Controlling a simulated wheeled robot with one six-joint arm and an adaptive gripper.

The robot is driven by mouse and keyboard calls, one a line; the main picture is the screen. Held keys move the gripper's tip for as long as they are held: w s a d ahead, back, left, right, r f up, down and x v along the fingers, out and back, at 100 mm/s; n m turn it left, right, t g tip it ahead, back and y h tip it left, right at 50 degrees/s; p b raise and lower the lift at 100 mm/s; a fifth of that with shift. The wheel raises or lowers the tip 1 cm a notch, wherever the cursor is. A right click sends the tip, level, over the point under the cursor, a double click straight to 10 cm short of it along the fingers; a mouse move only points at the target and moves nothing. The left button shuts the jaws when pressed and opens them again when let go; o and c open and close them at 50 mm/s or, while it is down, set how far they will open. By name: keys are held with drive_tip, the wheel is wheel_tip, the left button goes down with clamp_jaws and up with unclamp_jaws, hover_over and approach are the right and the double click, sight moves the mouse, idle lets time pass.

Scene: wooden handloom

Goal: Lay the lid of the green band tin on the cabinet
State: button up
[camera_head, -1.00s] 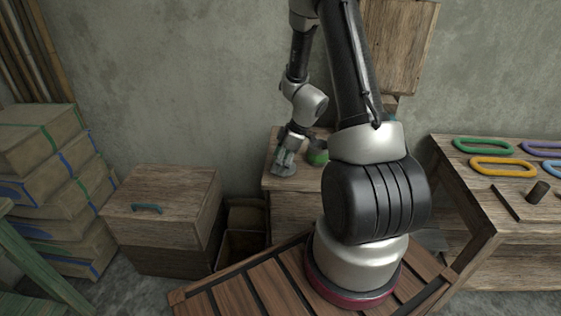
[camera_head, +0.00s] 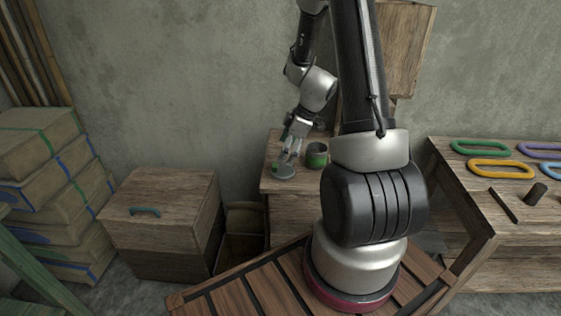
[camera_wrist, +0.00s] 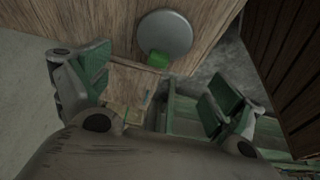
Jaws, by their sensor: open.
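The grey round lid (camera_head: 285,174) with a green knob (camera_head: 275,168) lies on the top of the wooden cabinet (camera_head: 272,150), near its front edge. In the wrist view the lid (camera_wrist: 165,30) lies on the wood, with its green knob (camera_wrist: 156,60) towards me. The dark tin with the green band (camera_head: 316,157) stands upright and open to the right of the lid. My gripper (camera_head: 290,156) is above the lid, pointing down. In the wrist view its green-padded fingers (camera_wrist: 157,80) are spread apart with nothing between them.
A wooden chest (camera_head: 165,190) with a teal handle stands to the left, beside stacked boxes (camera_head: 45,160) and an open crate (camera_head: 243,225). A bench (camera_head: 520,240) with coloured loops stands at the right. The wall is close behind the cabinet.

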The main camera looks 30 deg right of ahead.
drive_tip(key=s+a+r+m, duration=0.1)
drive_tip(key=s+r, duration=0.2)
drive_tip(key=r, duration=0.4)
drive_tip(key=s+a+r+m+h, duration=0.1)
drive_tip(key=s+a+r+m, duration=0.15)
drive_tip(key=r, duration=0.35)
drive_tip(key=s+a+r+m, duration=0.1)
drive_tip(key=s+r, duration=0.3)
drive_tip(key=r, duration=0.3)
drive_tip(key=s+r+m+t+h, duration=0.1)
drive_tip(key=s+r+m, duration=0.5)
drive_tip(key=s, duration=0.7)
drive_tip(key=shift+a+r+m+t+h, duration=0.15)
drive_tip(key=shift+r+m+t+h, duration=0.25)
drive_tip(key=shift+r+h, duration=0.35)
